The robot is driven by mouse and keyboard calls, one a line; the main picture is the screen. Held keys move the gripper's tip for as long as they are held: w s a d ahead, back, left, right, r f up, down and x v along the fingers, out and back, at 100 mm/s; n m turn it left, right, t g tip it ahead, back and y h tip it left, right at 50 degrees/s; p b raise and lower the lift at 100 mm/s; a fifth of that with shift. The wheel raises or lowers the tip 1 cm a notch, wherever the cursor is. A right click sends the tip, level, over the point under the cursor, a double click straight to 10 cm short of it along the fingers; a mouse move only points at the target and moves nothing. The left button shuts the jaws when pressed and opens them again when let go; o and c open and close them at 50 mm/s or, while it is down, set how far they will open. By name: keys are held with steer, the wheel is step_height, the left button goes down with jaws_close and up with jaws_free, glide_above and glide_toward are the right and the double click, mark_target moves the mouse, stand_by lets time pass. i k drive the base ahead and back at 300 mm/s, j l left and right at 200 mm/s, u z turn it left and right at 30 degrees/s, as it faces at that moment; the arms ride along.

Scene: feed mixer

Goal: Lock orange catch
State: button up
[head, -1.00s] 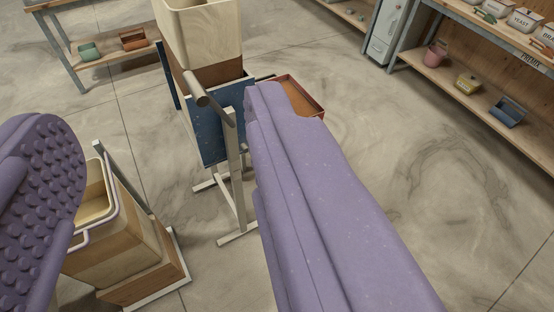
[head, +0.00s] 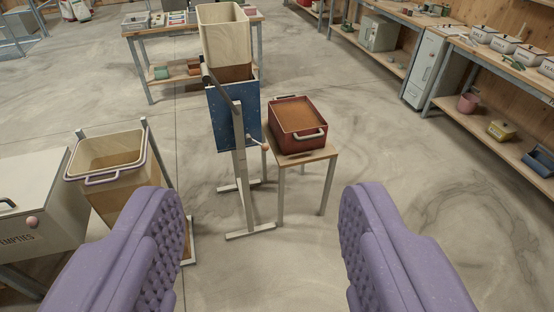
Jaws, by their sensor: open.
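The feed mixer (head: 228,118) stands ahead, a blue box on a grey metal stand with a pale wooden hopper (head: 224,38) on top. A small orange-pink knob (head: 265,148) shows at the lower right of its blue body; it may be the orange catch, but it is too small to tell its position. My gripper (head: 262,205) is open and empty, its two purple padded fingers wide apart in the foreground. It is well short of the mixer and touches nothing.
A red bin (head: 298,125) of brown feed sits on a small table (head: 310,155) right of the mixer. Shelves (head: 490,95) line the right. Floor at right is clear.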

mark_target(265, 147)
steer(key=i+j+z, duration=0.15)
steer(key=i+j, duration=1.3)
steer(key=i, duration=0.1)
